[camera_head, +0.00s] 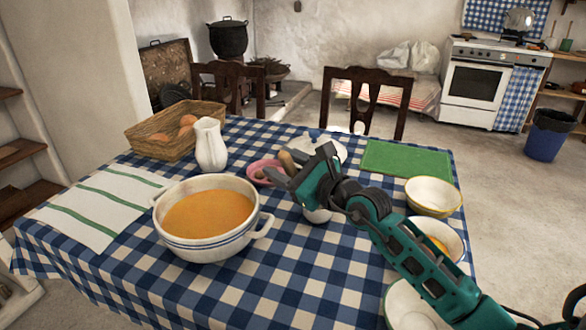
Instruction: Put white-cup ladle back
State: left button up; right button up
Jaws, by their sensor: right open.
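My right gripper (281,168) reaches in from the lower right over the middle of the table, its fingers pointing left and open. A brown, rounded thing (287,160), perhaps a wooden handle end, shows at the fingers; I cannot tell whether it lies between them. A white rounded thing (317,214) shows just below the gripper, mostly hidden by it. It may be the ladle's white cup, but I cannot tell. A large white pot (207,246) with blue bands holds orange soup, left of the gripper. My left gripper is not in view.
A pink dish (262,172) lies beside the fingers. A white pitcher (210,146) and an egg basket (152,146) stand at the back left. A green board (404,161) lies at the back right. Bowls (433,208) line the right edge. The front-middle cloth (290,275) is clear.

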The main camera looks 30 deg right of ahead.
jog(key=v, duration=1.2)
jog(key=shift+r+b, duration=0.2)
jog(key=shift+b, duration=0.15)
